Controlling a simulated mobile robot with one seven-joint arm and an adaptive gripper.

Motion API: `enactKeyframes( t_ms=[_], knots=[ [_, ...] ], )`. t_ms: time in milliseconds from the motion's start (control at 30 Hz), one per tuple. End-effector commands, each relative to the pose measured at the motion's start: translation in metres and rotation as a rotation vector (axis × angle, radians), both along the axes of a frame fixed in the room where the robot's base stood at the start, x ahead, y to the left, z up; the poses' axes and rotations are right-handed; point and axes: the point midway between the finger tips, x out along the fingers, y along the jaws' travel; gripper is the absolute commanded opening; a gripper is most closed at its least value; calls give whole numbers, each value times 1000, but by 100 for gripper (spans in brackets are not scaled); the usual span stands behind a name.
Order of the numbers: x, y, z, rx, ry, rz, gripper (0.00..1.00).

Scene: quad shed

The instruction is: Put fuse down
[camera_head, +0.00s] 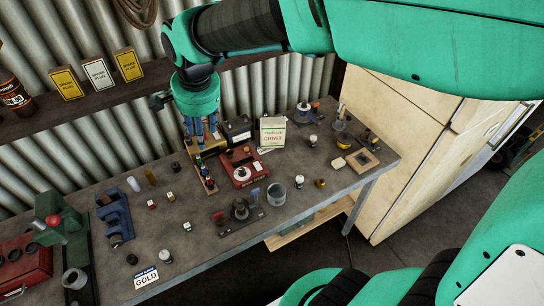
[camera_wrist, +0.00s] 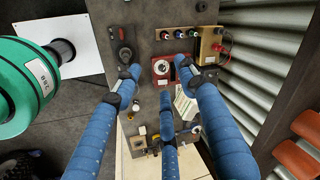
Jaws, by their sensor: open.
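My gripper (camera_head: 203,130) hangs over the back of the workbench (camera_head: 125,175), pointing down. In the wrist view its blue fingers (camera_wrist: 165,105) are spread open, with nothing seen held between them. I cannot tell for sure which thing is the fuse. Several small pale pieces with coloured marks stand loose on the bench, among them one with a red mark (camera_head: 152,204) and one with green (camera_head: 187,226).
A red box with a dial (camera_head: 241,172) and a white-green carton (camera_head: 272,132) stand right of my gripper. A metal cup (camera_head: 277,194) is near the front edge. A blue tool (camera_head: 115,215) and green press (camera_head: 62,230) stand left. A shelf (camera_head: 100,95) runs behind.

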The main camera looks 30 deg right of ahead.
Motion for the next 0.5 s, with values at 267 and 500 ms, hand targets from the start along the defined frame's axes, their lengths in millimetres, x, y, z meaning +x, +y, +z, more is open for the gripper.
enactKeyframes(
  t_ms=[267,500],
  knots=[
    [-81,-44,41,-97,-101,289,41],
    [-151,-72,55,-208,-175,536,41]
  ],
)
